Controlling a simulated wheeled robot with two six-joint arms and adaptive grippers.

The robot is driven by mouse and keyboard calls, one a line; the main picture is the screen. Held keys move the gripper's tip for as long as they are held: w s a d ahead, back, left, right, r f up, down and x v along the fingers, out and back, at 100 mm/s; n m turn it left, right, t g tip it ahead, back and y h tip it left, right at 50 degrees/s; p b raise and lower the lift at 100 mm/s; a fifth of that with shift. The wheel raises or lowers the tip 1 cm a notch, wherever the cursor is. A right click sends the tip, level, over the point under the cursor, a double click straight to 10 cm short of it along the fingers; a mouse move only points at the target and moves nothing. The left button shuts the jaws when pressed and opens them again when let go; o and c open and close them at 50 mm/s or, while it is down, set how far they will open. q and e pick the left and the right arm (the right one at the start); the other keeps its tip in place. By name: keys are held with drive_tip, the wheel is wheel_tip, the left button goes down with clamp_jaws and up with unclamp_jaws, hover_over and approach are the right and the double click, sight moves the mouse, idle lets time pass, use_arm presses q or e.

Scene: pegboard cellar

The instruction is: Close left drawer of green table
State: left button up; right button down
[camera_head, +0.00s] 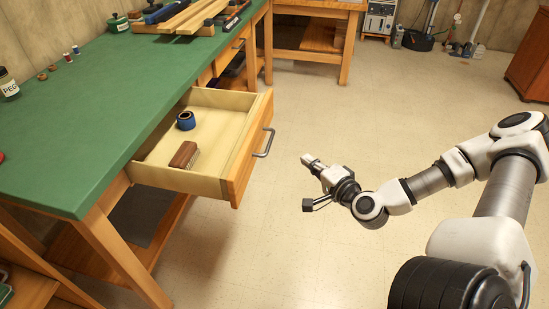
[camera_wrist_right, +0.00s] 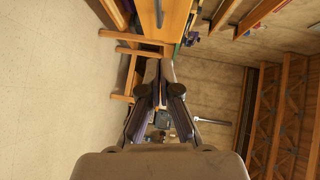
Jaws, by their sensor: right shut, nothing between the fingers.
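The left drawer (camera_head: 237,178) of the green table (camera_head: 90,105) is pulled out. It has an orange wooden front, pale inner walls and a grey bar handle (camera_head: 266,143). A blue-and-black roll (camera_head: 186,121) and a brown brush (camera_head: 184,155) lie in it. My right gripper (camera_head: 309,160) is shut and empty. It is in front of the drawer, to the right of the handle and apart from it. Its closed fingers also show in the right wrist view (camera_wrist_right: 160,75), with an orange wooden front at the top. My left gripper is not in view.
Another drawer (camera_head: 230,52) stands shut farther along the table. Wooden strips (camera_head: 190,18), a jar (camera_head: 8,84) and small spools lie on the tabletop. A wooden bench (camera_head: 318,38) stands behind. The floor right of the drawer is clear.

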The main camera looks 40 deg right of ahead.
drive_tip(key=w+a+f+b, duration=0.1)
drive_tip(key=w+f+b, duration=0.1)
drive_tip(key=w+b, duration=0.5)
drive_tip(key=shift+w+a, duration=0.4)
drive_tip(key=shift+w, duration=1.5)
drive_tip(key=shift+f, duration=0.1)
